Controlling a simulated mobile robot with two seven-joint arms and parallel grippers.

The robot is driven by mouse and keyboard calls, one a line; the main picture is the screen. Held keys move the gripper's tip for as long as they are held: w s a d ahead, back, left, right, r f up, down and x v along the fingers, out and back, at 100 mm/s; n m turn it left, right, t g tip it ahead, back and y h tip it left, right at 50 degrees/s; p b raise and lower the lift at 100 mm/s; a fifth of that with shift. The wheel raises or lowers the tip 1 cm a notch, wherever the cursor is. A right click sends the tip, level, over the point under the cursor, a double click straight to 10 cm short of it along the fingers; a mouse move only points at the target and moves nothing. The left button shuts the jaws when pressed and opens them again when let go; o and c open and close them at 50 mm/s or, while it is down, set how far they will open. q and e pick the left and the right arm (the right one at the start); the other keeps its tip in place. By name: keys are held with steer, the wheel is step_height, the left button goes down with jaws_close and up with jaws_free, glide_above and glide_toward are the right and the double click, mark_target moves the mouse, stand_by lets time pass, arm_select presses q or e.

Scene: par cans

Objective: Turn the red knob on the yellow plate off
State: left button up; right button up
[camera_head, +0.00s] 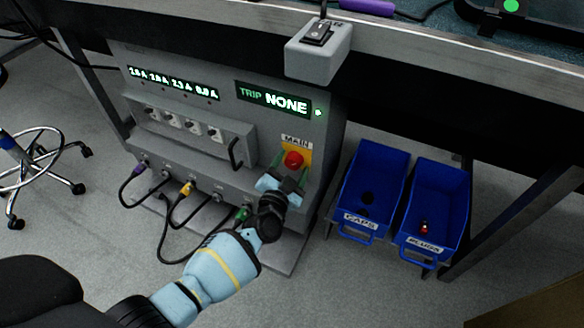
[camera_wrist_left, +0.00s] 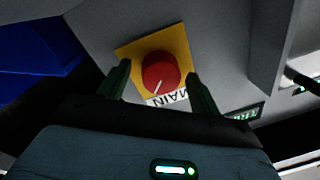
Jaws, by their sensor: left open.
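The red knob (camera_head: 293,160) sits on a yellow plate (camera_head: 306,154) under a MAIN label on the front of a grey power unit (camera_head: 225,120). My left gripper (camera_head: 288,176) is open in front of the knob, its fingers pointing at the plate. In the left wrist view the knob (camera_wrist_left: 160,71) shows a white pointer line, and the yellow plate (camera_wrist_left: 128,54) surrounds it. The fingers of my left gripper (camera_wrist_left: 160,85) stand on either side of the knob, apart from it in the picture. Whether they reach its depth is unclear. My right gripper is not seen.
A dark handle (camera_head: 235,153) juts out left of the knob. Cables plug in along the unit's lower ledge. Two blue bins, CAPS (camera_head: 352,222) and PLUGS (camera_head: 408,240), stand to the right. A grey switch box (camera_head: 318,60) hangs above at the table edge.

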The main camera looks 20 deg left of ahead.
arm_select(q)
steer(key=shift+c, duration=0.4)
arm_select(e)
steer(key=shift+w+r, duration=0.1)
arm_select(q)
steer(key=c, duration=0.9)
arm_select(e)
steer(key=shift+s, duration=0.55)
